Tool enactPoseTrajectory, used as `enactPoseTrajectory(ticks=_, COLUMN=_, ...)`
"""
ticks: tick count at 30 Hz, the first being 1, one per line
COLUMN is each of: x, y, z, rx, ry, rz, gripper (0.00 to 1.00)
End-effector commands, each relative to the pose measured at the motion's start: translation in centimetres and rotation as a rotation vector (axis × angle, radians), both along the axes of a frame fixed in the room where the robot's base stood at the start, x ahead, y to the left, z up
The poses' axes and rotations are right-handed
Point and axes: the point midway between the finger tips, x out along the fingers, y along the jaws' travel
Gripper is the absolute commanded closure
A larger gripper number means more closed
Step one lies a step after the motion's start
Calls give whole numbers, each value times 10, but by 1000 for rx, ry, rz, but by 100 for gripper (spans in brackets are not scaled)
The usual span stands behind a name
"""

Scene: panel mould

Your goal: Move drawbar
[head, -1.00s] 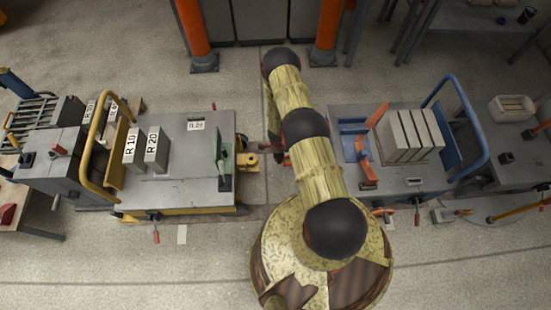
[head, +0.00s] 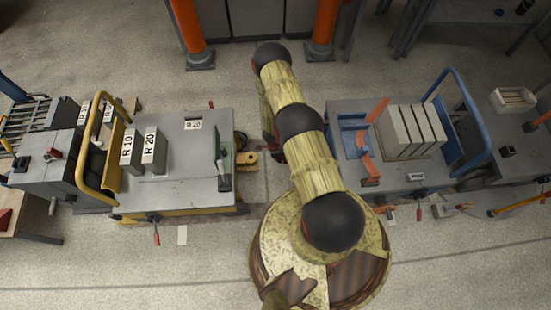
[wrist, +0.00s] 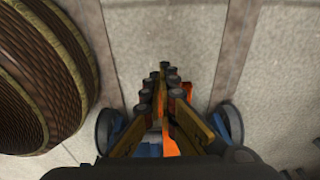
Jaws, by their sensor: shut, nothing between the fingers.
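A short yellow piece, likely the drawbar (head: 246,158), sticks out from the right end of the yellow-framed cart (head: 190,185) in the head view. It points toward the gap between the two carts. My arm stands over this gap, and my gripper is mostly hidden beneath it there, just right of the yellow piece. In the wrist view my gripper (wrist: 163,90) is shut, its fingertips together with bare floor beyond them. I see no drawbar between the fingers.
The blue-handled cart (head: 405,180), carrying grey slabs (head: 411,132), stands at the right. The left cart carries blocks marked R 10 and R 20 (head: 154,150). Orange posts (head: 186,30) stand at the back. Open floor (head: 110,270) lies in front.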

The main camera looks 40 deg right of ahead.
Motion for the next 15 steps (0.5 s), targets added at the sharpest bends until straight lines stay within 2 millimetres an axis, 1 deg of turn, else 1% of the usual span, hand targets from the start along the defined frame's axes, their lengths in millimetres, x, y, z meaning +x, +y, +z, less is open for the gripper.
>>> enactPoseTrajectory(ticks=5, x=-1, y=-3, z=21, rx=0, ry=-1, rz=1, gripper=100)
enactPoseTrajectory(ticks=9, x=-3, y=-6, z=49, rx=-1, ry=-1, rz=3, gripper=100)
enactPoseTrajectory(ticks=10, x=1, y=3, z=46, rx=0, ry=0, rz=8, gripper=100)
enactPoseTrajectory(ticks=12, x=9, y=16, z=48, rx=-1, ry=-1, rz=7, gripper=100)
enactPoseTrajectory(ticks=15, x=17, y=30, z=51, rx=-1, ry=0, rz=5, gripper=100)
